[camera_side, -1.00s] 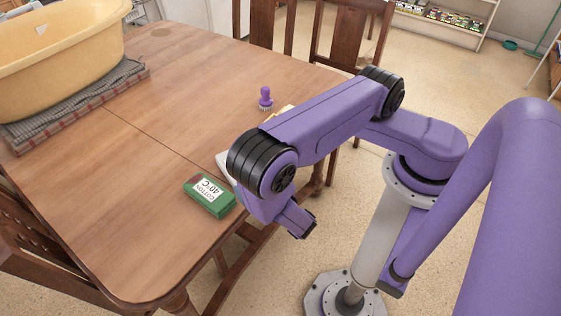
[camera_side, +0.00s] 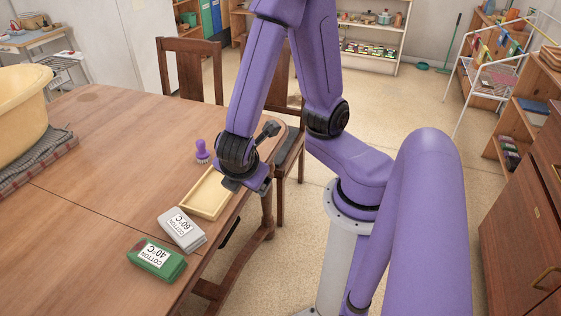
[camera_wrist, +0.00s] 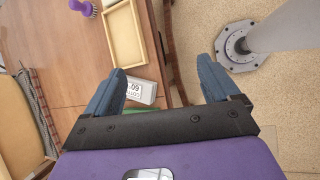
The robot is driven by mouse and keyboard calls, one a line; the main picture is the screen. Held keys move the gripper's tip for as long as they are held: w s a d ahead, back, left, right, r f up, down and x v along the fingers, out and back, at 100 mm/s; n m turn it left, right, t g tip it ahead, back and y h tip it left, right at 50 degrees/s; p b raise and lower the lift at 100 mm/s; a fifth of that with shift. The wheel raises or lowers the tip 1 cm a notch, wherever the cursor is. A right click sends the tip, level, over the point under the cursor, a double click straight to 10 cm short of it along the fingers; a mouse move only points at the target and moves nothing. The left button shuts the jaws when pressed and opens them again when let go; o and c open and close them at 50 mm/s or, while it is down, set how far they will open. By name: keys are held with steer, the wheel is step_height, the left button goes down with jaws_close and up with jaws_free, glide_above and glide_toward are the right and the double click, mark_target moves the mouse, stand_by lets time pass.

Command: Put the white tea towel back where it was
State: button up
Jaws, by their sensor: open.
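I cannot make out a white tea towel in either view. My gripper (camera_wrist: 158,80) is open and empty in the wrist view, its two blue fingers spread wide over the table's edge and the floor. In the side view, the arm's end hangs over the right part of a shallow pale-yellow tray (camera_side: 207,199) and hides some of it; the tray (camera_wrist: 124,38) also shows in the wrist view and looks empty. On the wooden table (camera_side: 110,150), a light grey block labelled "COTTON 60°" (camera_side: 181,231) lies in front of the tray.
A green block labelled "COTTON 40°C" (camera_side: 156,262) lies nearest the front. A purple brush (camera_side: 202,152) stands behind the tray. A yellow tub (camera_side: 20,115) sits on folded cloths (camera_side: 42,157) at the left. Chairs stand at the far edge. The table's middle is clear.

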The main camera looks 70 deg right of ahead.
steer(key=s+r+m+g+y, duration=0.2)
steer(key=s+r+m+y, duration=0.1)
steer(key=s+r+y, duration=0.3)
steer(key=shift+s+r+m+g+y, duration=0.3)
steer(key=shift+s+m, duration=0.1)
steer(key=shift+s, duration=0.7)
